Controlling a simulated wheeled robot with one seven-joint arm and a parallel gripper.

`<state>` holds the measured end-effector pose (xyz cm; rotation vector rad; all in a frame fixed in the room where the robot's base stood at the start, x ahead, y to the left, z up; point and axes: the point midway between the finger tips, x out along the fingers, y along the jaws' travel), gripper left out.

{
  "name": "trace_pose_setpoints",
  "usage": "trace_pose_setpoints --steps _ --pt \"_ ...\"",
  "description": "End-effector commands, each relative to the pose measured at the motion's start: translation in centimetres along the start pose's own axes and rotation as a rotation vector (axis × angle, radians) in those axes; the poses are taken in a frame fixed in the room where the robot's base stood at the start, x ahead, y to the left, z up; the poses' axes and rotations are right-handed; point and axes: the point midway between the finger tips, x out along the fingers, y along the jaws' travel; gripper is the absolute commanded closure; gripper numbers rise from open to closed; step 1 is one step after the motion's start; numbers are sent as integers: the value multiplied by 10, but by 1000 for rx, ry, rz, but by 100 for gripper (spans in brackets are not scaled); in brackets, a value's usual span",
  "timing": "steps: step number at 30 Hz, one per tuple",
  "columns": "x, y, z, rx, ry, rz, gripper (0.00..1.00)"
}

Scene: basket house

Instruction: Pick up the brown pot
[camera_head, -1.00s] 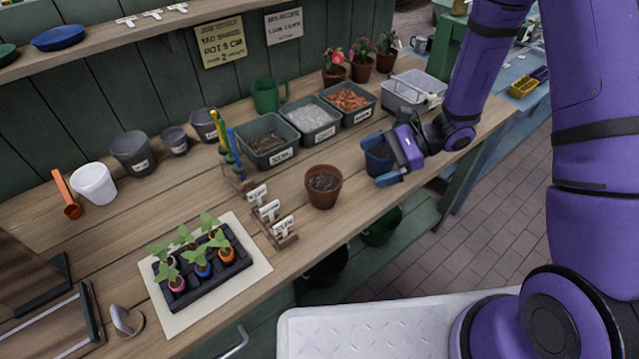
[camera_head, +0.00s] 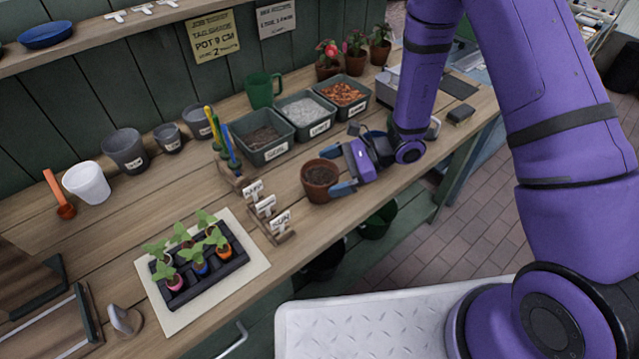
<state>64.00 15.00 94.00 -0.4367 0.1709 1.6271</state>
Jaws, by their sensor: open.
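The brown pot (camera_head: 319,190), a terracotta pot filled with dark soil, stands upright on the wooden bench near its front edge. My gripper (camera_head: 340,171), purple with blue-grey fingers, is open at the pot's right side. One finger shows at the pot's front right and the other at its back right. I cannot tell whether either finger touches the pot.
Label holders (camera_head: 267,212) stand left of the pot, with a seedling tray (camera_head: 208,276) further left. Grey bins (camera_head: 263,152) of material stand behind. Small flowering pots (camera_head: 354,62) stand at the back. The bench's front edge is close to the pot.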

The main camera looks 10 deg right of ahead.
Motion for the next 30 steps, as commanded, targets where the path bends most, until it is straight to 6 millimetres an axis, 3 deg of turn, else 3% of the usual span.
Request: trace_pose_setpoints --steps 4,12,20,30 --pt "14 0 0 -1 0 1 0" --pt "16 0 0 -1 1 -1 0" --pt "16 0 0 -1 0 -1 60" --pt "15 -1 2 -2 0 -1 63"
